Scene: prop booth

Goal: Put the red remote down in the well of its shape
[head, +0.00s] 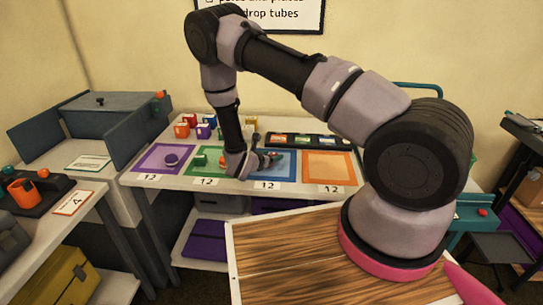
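My gripper (268,159) is low over the blue mat (286,170) on the white table. It is small and dark in the head view, so I cannot tell whether its fingers are open or shut. A tiny reddish spot shows by the fingertips, too small to identify. I cannot pick out the red remote with certainty. A long black tray (341,147) with several coloured recesses or pieces lies at the back of the table. The shapes of its wells are too small to read.
Coloured mugs (182,130) stand at the back left. A grey bin (103,120) and a side table (50,215) stand left.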

